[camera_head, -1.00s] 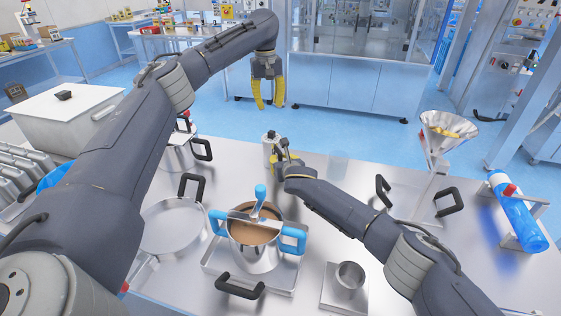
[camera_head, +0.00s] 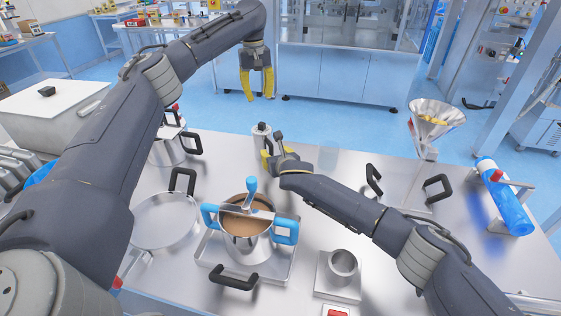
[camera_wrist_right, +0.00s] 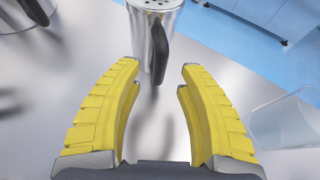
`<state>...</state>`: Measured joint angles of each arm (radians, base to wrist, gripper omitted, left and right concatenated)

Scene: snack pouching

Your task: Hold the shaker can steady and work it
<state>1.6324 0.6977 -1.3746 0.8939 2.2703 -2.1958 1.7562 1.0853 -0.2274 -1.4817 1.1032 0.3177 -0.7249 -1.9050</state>
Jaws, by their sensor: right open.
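The shaker can (camera_head: 261,135) is a metal cylinder with a perforated lid and a dark handle. It stands upright on the steel table, beyond the pot. In the right wrist view the can (camera_wrist_right: 150,25) is at the top, its handle turned towards my fingers. My right gripper (camera_head: 272,150) is beside the can in the head view. In the wrist view the right gripper (camera_wrist_right: 160,80) is open and empty, its yellow fingers short of the handle. My left gripper (camera_head: 258,86) hangs open and empty, higher up and beyond the table's far edge.
A pot (camera_head: 247,243) of brown contents with blue handles stands on a tray in front. A small metal cup (camera_head: 343,264) stands right of it. A clear container (camera_wrist_right: 283,120) is right of my right gripper.

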